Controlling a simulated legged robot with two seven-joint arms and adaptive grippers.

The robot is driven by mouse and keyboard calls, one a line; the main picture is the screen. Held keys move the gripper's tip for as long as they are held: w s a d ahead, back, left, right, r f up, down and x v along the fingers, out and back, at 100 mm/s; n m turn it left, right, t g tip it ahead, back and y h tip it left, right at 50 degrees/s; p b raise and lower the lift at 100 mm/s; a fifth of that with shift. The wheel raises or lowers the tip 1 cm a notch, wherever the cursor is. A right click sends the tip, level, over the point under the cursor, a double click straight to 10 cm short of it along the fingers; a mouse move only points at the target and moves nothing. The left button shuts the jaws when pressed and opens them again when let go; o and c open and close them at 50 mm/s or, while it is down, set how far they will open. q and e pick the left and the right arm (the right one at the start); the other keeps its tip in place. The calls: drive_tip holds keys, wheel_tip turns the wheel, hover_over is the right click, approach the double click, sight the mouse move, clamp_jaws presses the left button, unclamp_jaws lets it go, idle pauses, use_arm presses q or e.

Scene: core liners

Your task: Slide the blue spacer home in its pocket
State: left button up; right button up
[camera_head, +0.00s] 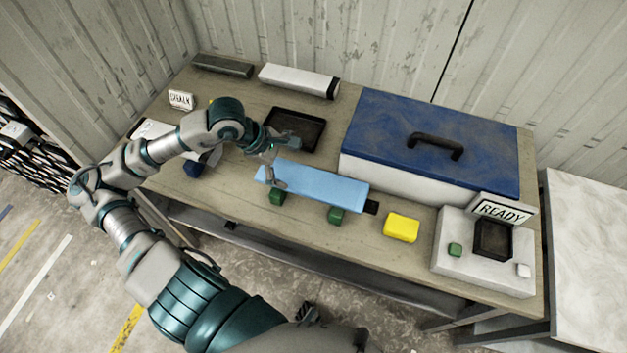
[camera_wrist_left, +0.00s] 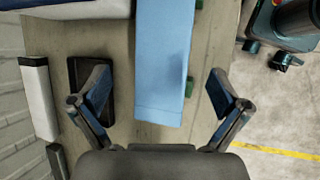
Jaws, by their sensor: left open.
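A long light blue bar (camera_head: 318,186) lies across two green blocks on the workbench, with a black piece at its right end. A small dark blue object (camera_head: 193,168) sits at the left, partly hidden by my left arm. I cannot tell which of these is the spacer. My left gripper (camera_head: 284,163) is open at the bar's left end. In the left wrist view its fingers (camera_wrist_left: 158,76) stand apart on either side of the light blue bar (camera_wrist_left: 162,60), not touching it. A grey box (camera_head: 450,272) at the right has a dark square pocket (camera_head: 493,240). My right gripper is out of view.
A large blue-lidded case (camera_head: 437,130) fills the back right. A black tray (camera_head: 312,136) lies behind the bar. A yellow block (camera_head: 401,228) is near the front edge. A white bar (camera_head: 295,80) and a dark bar (camera_head: 222,66) lie at the back.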

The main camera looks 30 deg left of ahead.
sight(315, 182)
use_arm(q)
drive_tip(key=x, duration=0.4)
drive_tip(key=d+p+x, duration=0.1)
drive_tip(key=x, duration=0.3)
drive_tip(key=shift+w, duration=0.1)
drive_tip(key=shift+w+d+f, duration=0.1)
drive_tip(key=shift+d+f, duration=0.2)
drive_tip(key=shift+f, duration=0.2)
drive_tip(key=x, duration=0.2)
drive_tip(key=p+x, duration=0.1)
drive_tip(key=x, duration=0.1)
drive_tip(key=shift+a+f, duration=0.15)
drive_tip(key=shift+a, duration=0.1)
drive_tip(key=shift+d, duration=0.15)
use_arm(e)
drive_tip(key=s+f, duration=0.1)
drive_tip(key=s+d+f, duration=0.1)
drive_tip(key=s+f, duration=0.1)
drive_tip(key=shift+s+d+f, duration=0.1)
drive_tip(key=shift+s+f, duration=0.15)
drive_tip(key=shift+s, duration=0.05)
use_arm(q)
drive_tip(key=shift+d, duration=0.1)
drive_tip(key=shift+c, duration=1)
drive_tip(key=c, duration=0.6)
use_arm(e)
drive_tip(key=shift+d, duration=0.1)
